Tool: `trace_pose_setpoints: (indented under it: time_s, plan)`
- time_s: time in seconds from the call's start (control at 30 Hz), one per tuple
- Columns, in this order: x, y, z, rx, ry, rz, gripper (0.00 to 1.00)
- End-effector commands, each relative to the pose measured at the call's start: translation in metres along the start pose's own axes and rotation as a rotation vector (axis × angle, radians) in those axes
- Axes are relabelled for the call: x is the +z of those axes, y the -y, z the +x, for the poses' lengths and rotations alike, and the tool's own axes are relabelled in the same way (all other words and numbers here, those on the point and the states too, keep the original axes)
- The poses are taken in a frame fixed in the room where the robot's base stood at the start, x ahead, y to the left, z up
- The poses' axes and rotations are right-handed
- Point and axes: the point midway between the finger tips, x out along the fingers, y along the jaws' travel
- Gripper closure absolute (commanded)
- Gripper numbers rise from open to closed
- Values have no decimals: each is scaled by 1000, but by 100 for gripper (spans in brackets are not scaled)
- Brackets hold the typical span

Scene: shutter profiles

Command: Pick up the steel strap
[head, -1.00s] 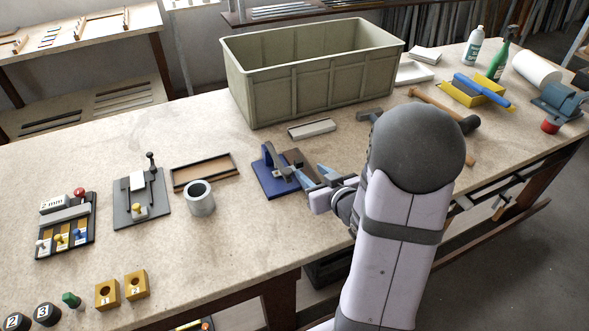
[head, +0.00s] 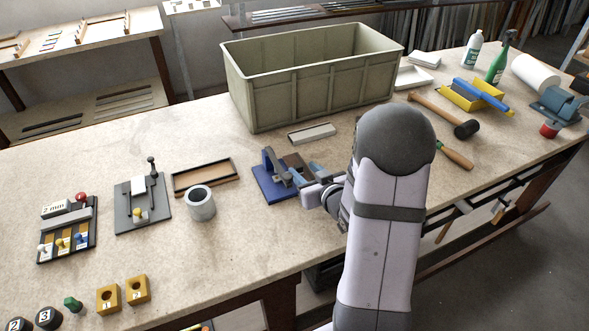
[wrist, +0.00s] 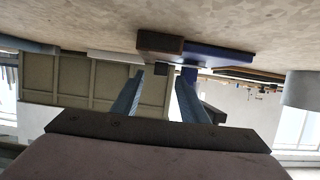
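A blue fixture (head: 272,187) stands on the bench, with a grey curved metal piece (head: 281,166) on it and a dark brown block (head: 297,161) beside it. The metal piece may be the steel strap; I cannot tell for sure. My gripper (head: 304,174) is low at the fixture's right side and partly hides it. In the wrist view, the two blue fingers of my gripper (wrist: 160,82) are apart. The brown block (wrist: 160,43) and the blue base (wrist: 222,55) show beyond them. A small dark part (wrist: 161,68) shows between the fingertips; contact cannot be seen.
A large olive crate (head: 310,90) stands behind the fixture, with a small pale channel piece (head: 312,132) before it. A grey cylinder (head: 200,204) and a brown tray (head: 205,175) lie left. A mallet (head: 466,130) lies right.

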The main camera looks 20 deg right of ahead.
Motion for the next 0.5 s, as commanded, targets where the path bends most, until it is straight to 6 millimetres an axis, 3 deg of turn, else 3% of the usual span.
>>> trace_pose_setpoints:
  time_s: [0.2, 0.5]
  plan:
    - [-1, 0, 22, -1, 1, -1, 60]
    - [0, 0, 28, 1, 0, -1, 60]
